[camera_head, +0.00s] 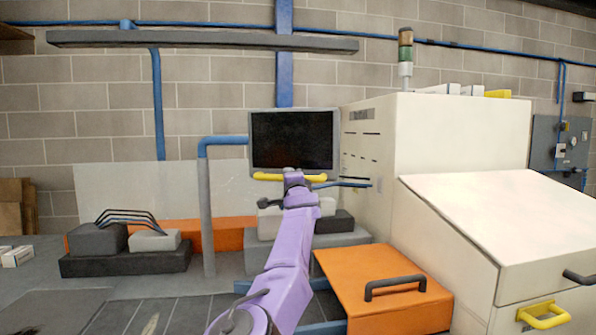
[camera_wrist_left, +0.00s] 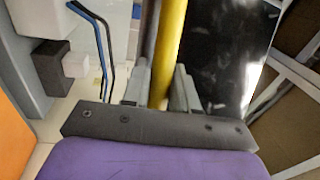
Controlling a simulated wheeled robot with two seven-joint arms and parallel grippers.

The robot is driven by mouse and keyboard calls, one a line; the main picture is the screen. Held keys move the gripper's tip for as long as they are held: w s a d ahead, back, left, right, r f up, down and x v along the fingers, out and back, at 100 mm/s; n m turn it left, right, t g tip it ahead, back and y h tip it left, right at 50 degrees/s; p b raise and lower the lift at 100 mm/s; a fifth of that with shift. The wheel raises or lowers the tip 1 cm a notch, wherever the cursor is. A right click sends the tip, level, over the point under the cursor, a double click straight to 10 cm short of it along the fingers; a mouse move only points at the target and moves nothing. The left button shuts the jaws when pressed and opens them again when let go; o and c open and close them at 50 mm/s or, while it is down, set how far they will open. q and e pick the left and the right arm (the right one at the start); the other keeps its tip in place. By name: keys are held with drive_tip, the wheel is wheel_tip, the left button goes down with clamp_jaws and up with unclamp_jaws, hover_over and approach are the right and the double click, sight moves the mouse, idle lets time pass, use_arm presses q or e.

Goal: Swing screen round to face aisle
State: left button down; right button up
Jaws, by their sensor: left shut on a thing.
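The screen (camera_head: 292,138) is a dark panel in a grey frame at the middle of the head view, its dark face turned nearly straight toward me. A yellow handle bar (camera_head: 266,177) runs along its lower edge. My purple left arm reaches up from the bottom, and its gripper (camera_head: 293,178) is at the middle of this bar. In the left wrist view, the gripper's fingers (camera_wrist_left: 160,85) are shut on the yellow bar (camera_wrist_left: 172,35), one on each side. The dark screen face (camera_wrist_left: 222,50) fills the area right of it. My right gripper is in neither view.
A grey post (camera_head: 207,210) with a blue top pipe stands left of the screen. A large white cabinet (camera_head: 455,135) stands close on the right. An orange box (camera_head: 375,290) with a dark handle sits low, right of my arm. Grey blocks (camera_head: 97,240) lie at left.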

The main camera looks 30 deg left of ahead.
use_arm(q)
drive_tip(key=shift+w+a+y, duration=0.2)
drive_tip(key=shift+a+y, duration=0.05)
drive_tip(key=shift+y, duration=0.05)
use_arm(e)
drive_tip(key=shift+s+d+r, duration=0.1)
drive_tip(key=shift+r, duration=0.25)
